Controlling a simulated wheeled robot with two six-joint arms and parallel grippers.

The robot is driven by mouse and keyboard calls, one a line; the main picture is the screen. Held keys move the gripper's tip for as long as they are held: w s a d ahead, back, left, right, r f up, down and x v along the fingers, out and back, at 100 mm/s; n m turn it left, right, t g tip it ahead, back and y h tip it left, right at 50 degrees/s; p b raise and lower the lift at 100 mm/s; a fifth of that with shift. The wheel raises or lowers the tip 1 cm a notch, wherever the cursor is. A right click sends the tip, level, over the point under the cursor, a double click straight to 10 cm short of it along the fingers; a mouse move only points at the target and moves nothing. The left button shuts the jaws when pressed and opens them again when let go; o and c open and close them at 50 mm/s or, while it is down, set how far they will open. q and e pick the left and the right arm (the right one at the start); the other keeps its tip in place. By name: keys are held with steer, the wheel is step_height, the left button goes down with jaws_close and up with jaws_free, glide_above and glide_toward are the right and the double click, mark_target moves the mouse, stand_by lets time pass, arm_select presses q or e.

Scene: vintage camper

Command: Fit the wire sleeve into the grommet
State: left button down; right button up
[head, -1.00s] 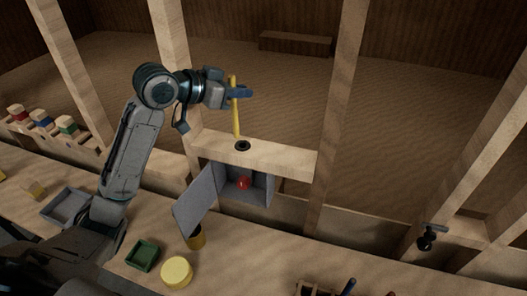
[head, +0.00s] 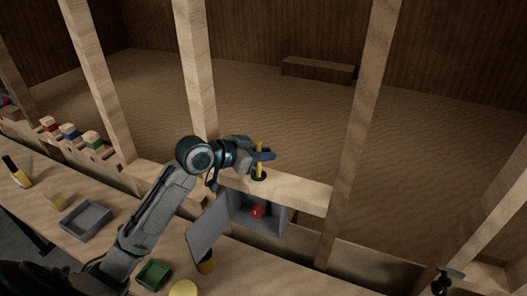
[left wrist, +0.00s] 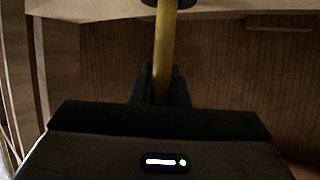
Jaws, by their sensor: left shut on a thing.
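The yellow wire sleeve (head: 259,163) stands upright in the jaws of my left gripper (head: 264,155). Its lower end meets the black grommet (head: 259,178) in the wooden crossbar, and its lower part is hidden there, apparently inside the ring. In the left wrist view the sleeve (left wrist: 165,45) runs from between the fingers (left wrist: 161,88) up to the dark grommet (left wrist: 168,3) at the top edge. My left gripper is shut on the sleeve, close above the crossbar.
An open grey box (head: 272,226) with a red ball-like thing (head: 257,211) hangs under the crossbar (head: 305,196). Wooden posts (head: 362,130) rise on both sides. A grey tray (head: 86,220), a green tray (head: 153,274) and colored blocks (head: 70,132) are on the left.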

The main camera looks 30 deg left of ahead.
arm_select(q)
steer(key=shift+f, duration=0.15)
steer(key=c, duration=1.4)
jaws_free()
steer(key=shift+c, duration=0.2)
arm_select(e)
steer(key=shift+s+f, duration=0.1)
steer(key=shift+s, duration=0.5)
